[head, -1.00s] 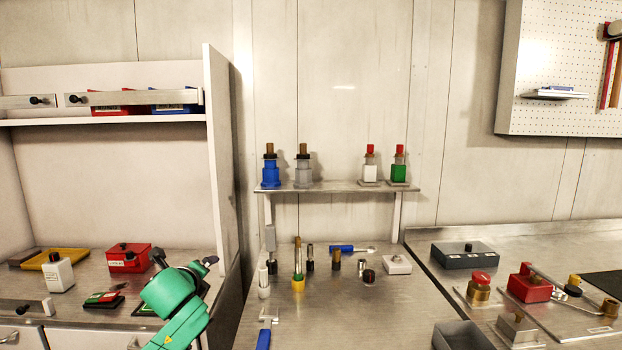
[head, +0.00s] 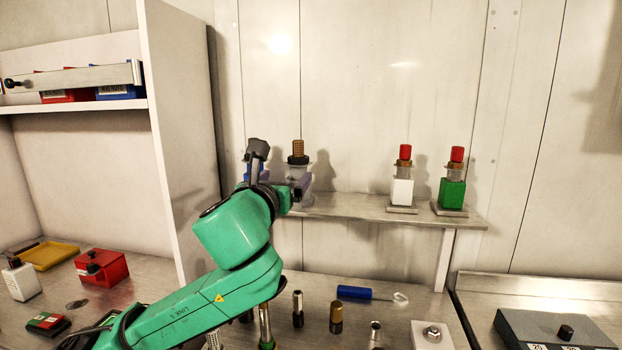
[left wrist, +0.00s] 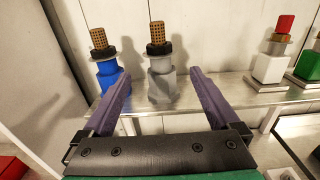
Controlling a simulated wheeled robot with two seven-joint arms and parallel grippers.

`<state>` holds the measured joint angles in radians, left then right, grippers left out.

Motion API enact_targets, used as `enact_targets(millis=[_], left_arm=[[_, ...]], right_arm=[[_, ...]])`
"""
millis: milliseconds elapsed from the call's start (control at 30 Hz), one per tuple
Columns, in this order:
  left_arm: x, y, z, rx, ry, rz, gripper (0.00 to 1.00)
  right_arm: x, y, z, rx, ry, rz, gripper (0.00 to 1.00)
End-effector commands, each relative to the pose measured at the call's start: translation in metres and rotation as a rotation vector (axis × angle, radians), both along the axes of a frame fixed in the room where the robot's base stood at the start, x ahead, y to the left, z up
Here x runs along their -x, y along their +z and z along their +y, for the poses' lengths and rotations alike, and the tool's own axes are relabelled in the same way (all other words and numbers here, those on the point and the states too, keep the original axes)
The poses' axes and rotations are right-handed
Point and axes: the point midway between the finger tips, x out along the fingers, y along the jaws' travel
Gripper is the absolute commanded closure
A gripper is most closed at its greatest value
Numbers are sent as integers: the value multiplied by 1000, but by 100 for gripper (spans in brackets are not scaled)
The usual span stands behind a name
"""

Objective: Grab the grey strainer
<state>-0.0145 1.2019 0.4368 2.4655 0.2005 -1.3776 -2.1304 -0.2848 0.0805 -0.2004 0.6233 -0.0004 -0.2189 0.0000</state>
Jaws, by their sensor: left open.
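The grey strainer (left wrist: 163,90) has a grey body, a black collar and a brown perforated top. It stands upright on the metal shelf, right of a blue one. In the head view the grey strainer (head: 298,160) is partly hidden by my left gripper (head: 279,170), which is at the shelf. In the left wrist view my left gripper (left wrist: 160,77) is open and empty, its two purple fingers apart. The grey strainer shows between them; I cannot tell whether the fingertips reach past its body. My right gripper is not in view.
The blue strainer (left wrist: 106,70) stands close by, overlapped by the left finger in the wrist view. White (head: 403,190) and green (head: 452,192) units with red tops stand farther right on the shelf (head: 350,207). A tall panel (head: 180,130) rises left of my arm.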

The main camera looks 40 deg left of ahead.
Motion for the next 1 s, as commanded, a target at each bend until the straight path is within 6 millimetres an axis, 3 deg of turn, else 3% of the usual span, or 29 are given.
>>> enact_targets(millis=[33,233,367,500,600,800,1000], left_arm=[[-9,10,6,3,3,11,5],[-54,6,31,-3,4,4,5],[-67,4,38,-1,2,3,5],[-85,10,46,-1,3,3,5],[-98,12,54,4,4,0,5],[-113,5,60,5,1,1,5],[-114,2,60,3,0,2,5]], right_arm=[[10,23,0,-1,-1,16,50],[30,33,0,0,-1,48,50],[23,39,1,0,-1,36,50],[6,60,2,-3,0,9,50],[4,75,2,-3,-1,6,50],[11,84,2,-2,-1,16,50],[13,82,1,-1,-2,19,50]])
